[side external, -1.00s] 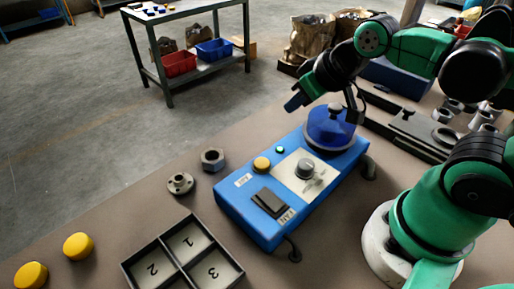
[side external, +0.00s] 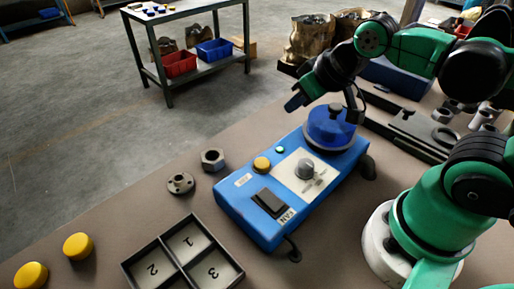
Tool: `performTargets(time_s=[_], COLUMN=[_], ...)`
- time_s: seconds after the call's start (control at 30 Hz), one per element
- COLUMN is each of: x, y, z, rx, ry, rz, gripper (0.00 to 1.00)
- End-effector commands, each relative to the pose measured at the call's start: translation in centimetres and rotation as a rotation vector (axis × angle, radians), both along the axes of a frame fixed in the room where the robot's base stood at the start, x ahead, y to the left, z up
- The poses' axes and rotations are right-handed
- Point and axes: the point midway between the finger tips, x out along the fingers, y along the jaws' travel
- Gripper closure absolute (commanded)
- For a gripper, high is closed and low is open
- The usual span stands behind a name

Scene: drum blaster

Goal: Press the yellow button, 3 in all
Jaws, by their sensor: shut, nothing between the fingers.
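The yellow button (side external: 261,164) is a round cap on the top of a blue control box (side external: 243,217), near its left edge. A black rocker switch (side external: 269,202) is in front. My gripper (side external: 294,103) is up behind the button and somewhat right of it, clearly apart from it. It is shut and empty, angled down to the left, beside the blue translucent dome (side external: 330,128) at the box's far end.
Two loose yellow round pieces (side external: 78,246) (side external: 31,276) lie on the bench at lower left. A numbered black tray (side external: 150,241), a hex nut (side external: 212,159) and a flanged part (side external: 180,184) are left of the box. Metal parts crowd the right back.

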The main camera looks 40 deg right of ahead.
Motion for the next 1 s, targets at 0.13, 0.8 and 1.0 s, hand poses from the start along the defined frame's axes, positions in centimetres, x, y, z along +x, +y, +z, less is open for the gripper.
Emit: performTargets(time_s=[0.13, 0.8, 1.0], x=[0.0, 0.0, -0.1], y=[0.0, 0.1, 1.9], z=[0.0, 0.0, -0.1], rx=[0.000, -0.005, -0.123], ry=[0.000, 0.002, 0.032], rz=[0.000, 0.005, 0.095], gripper=[1.00, 1.00, 1.00])
